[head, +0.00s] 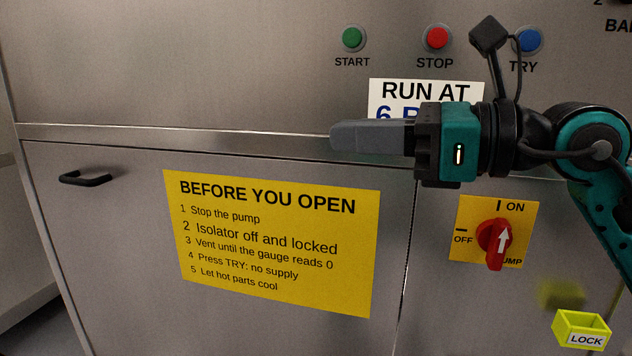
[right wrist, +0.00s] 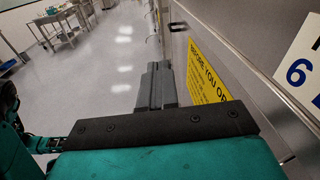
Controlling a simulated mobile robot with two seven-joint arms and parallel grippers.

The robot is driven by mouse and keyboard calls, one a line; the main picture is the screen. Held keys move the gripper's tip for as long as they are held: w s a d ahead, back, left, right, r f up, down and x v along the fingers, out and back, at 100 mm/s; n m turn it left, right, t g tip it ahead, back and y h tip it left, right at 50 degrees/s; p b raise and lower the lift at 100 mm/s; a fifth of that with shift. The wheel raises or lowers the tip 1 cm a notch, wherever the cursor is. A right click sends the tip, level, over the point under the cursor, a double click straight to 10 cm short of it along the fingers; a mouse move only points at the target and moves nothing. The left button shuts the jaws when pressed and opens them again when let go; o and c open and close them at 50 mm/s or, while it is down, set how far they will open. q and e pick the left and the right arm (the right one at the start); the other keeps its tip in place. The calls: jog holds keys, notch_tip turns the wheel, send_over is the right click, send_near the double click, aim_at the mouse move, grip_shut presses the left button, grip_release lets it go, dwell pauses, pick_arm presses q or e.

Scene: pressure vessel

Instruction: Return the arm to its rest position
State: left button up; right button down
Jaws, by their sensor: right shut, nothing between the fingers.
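My right gripper (head: 345,136) is shut and empty. It reaches in from the right in the head view, its fingers pointing left in front of the steel cabinet (head: 100,240). It covers the lower part of the white RUN AT sign (head: 426,92). In the right wrist view the closed fingers (right wrist: 157,85) stand beside the cabinet front, with nothing held. My left gripper is in neither view.
The green START (head: 352,38), red STOP (head: 437,37) and blue TRY (head: 528,39) buttons are above. A yellow notice (head: 275,240) is below. The red isolator handle (head: 497,243) points to ON. A yellow LOCK box (head: 582,330) sits lower right. Open floor (right wrist: 100,75) lies ahead.

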jog(key=w+d+f+m+t+h+p, duration=0.1)
jog(key=d+f+m+t+h, duration=0.2)
jog(key=f+m, duration=0.7)
jog(key=w+d+f+m+t+h+p, duration=0.1)
jog(key=w+d+f+m+t+h, duration=0.15)
jog(key=f+m+t, duration=0.75)
jog(key=w+d+f+m+h+p, duration=0.15)
jog(key=d+f+m, duration=0.25)
jog(key=m, duration=1.2)
jog(key=s+d+f+m+g+h, duration=0.1)
jog(key=s+f+m, duration=0.3)
jog(key=f, duration=0.4)
jog(key=s+d+f+m+g+h, duration=0.1)
jog(key=s+f+m+g+h, duration=0.2)
jog(key=s+f, duration=0.4)
jog(key=s+d+f+m+g+h, duration=0.1)
jog(key=s+f+m+g+h, duration=0.2)
jog(key=f, duration=0.8)
jog(key=s+m+g+p, duration=0.1)
jog(key=s+m, duration=0.1)
jog(key=s, duration=0.1)
jog(key=shift+s+d, duration=0.25)
jog(key=shift+r, duration=0.1)
